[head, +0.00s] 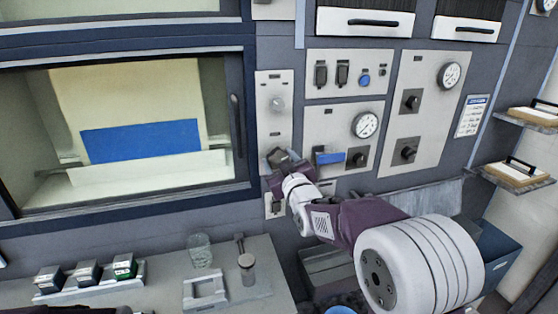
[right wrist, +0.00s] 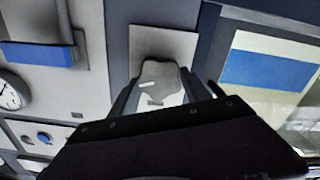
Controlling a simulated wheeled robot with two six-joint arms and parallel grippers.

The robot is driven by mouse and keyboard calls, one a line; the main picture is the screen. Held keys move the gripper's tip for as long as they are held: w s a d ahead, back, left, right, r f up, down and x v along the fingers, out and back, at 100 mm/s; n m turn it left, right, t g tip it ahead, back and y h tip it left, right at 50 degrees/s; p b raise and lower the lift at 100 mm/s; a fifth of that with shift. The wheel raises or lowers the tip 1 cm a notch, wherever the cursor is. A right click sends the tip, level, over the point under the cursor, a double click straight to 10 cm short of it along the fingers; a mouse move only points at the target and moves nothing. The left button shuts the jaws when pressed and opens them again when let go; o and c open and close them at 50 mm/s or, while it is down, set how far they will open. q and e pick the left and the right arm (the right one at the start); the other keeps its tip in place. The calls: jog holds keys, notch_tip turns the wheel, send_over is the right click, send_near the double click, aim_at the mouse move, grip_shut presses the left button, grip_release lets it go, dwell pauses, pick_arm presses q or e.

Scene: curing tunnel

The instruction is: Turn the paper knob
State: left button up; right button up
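The knob (right wrist: 160,78) is pale grey and lobed, with a white mark on its face. It sits on a light panel (right wrist: 178,40) in the right wrist view. My right gripper (right wrist: 160,76) has one finger on each side of it, and both fingertips appear to touch its sides. In the head view my right gripper (head: 284,160) is at the lower part of the narrow panel (head: 262,122) and hides this knob. Another grey knob (head: 277,104) is higher on that panel. My left gripper is not in view.
A window (head: 30,115) with a pale sheet and blue paper (head: 140,141) lies left of the panel. Right of my gripper are a blue handle (head: 329,157), a gauge (head: 365,124) and black knobs. Below, a counter (head: 165,275) carries a glass (head: 200,250) and small blocks.

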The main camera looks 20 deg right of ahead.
jog(key=m+b, duration=0.2)
jog(key=shift+f+m, duration=0.15)
jog(key=shift+m, duration=0.25)
jog(key=m+b, duration=0.2)
jog(key=m, duration=0.1)
jog(key=shift+d+m, duration=0.1)
jog(key=shift+m, duration=0.2)
jog(key=m+b, duration=0.1)
jog(key=m, duration=0.2)
jog(key=shift+d+m, duration=0.1)
jog(key=shift+m, duration=0.2)
jog(key=shift+m+b, duration=0.5)
jog(key=shift+m, duration=1.3)
jog(key=shift+d, duration=0.1)
jog(key=o, duration=1.4)
jog(key=shift+s, duration=0.1)
